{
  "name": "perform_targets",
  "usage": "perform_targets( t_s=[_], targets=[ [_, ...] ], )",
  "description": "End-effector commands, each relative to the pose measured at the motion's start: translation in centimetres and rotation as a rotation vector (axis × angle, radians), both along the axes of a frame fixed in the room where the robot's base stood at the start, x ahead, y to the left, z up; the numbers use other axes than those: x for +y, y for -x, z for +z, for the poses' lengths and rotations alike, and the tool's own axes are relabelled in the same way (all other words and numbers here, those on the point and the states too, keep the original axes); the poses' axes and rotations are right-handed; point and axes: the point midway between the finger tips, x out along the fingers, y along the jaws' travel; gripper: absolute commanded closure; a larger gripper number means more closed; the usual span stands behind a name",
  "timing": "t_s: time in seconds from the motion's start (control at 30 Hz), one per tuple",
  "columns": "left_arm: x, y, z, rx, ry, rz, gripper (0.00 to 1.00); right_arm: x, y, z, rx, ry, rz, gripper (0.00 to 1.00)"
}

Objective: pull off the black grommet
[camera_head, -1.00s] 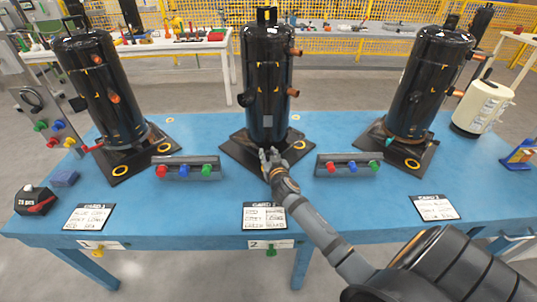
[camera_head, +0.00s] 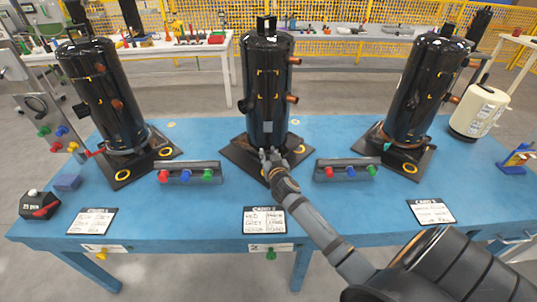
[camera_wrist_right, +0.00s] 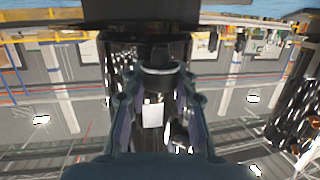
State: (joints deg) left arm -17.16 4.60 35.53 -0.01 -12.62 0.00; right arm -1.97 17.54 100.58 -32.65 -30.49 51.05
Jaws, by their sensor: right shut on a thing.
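My right gripper (camera_head: 272,158) is at the front of the middle black compressor (camera_head: 267,85), low over its dark base plate (camera_head: 236,152). In the right wrist view my right gripper (camera_wrist_right: 160,75) has its fingers closed around a small dark ring-shaped piece, the black grommet (camera_wrist_right: 161,68). The fingers hide much of it, and I cannot tell whether it still touches the plate. In the head view the grommet is hidden by the gripper. My left gripper is not in view.
Two more black compressors stand on plates at the left (camera_head: 103,95) and right (camera_head: 425,90). Racks with coloured knobs lie at the left (camera_head: 190,165) and right (camera_head: 347,161) of the middle plate. Cards lie along the front of the blue table (camera_head: 160,215).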

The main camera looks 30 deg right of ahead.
Motion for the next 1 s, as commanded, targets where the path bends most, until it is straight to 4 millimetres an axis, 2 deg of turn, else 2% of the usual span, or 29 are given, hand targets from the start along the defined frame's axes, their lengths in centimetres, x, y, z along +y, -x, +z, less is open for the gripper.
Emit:
perform_targets(
  t_s=[0.6,1.0],
  targets=[
    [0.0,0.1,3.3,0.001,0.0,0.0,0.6,0.0,0.0,3.9,0.0,0.0,0.001,1.0],
    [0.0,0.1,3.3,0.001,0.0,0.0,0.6,0.0,0.0,3.8,0.0,0.0,0.001,1.0]
  ],
)
